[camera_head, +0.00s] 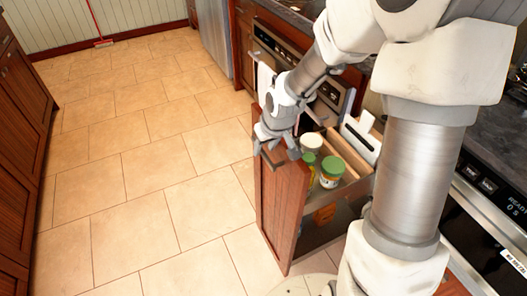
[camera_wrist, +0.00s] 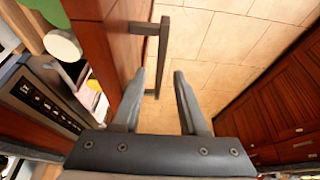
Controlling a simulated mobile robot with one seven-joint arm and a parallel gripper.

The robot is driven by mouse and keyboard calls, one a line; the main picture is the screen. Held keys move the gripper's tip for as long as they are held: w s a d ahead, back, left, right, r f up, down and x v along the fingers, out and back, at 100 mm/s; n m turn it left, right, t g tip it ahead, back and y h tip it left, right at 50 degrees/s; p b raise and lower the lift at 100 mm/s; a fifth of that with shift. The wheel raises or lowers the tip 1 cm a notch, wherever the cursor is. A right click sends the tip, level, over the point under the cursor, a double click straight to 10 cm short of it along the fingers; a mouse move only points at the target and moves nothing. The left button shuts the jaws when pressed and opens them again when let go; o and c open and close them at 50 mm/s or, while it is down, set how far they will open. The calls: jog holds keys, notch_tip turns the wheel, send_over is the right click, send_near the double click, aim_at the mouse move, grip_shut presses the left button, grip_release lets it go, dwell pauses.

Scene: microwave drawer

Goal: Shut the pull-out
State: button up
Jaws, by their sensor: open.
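The pull-out (camera_head: 282,205) stands open, its reddish wooden front panel out over the floor, with jars inside. In the wrist view the panel (camera_wrist: 108,45) is at the upper left, with a dark bar handle (camera_wrist: 164,45) on its outer face. My gripper (camera_head: 278,151) is at the top of the front panel, on its handle side. In the wrist view my gripper (camera_wrist: 159,75) is open, and the lower end of the handle shows between its two fingers. Nothing is held. Whether a finger touches the handle or panel is unclear.
A green-lidded jar (camera_head: 331,171) and a white-lidded jar (camera_head: 311,143) stand in the pull-out. An oven front (camera_head: 330,95) with a hanging towel (camera_head: 265,80) is behind it. Tiled floor (camera_head: 150,170) lies clear to the left, up to the opposite cabinets (camera_head: 20,130).

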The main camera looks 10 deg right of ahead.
jog(key=shift+w+f, duration=0.3)
jog(key=shift+f, duration=0.3)
grip_shut()
dwell(1.1)
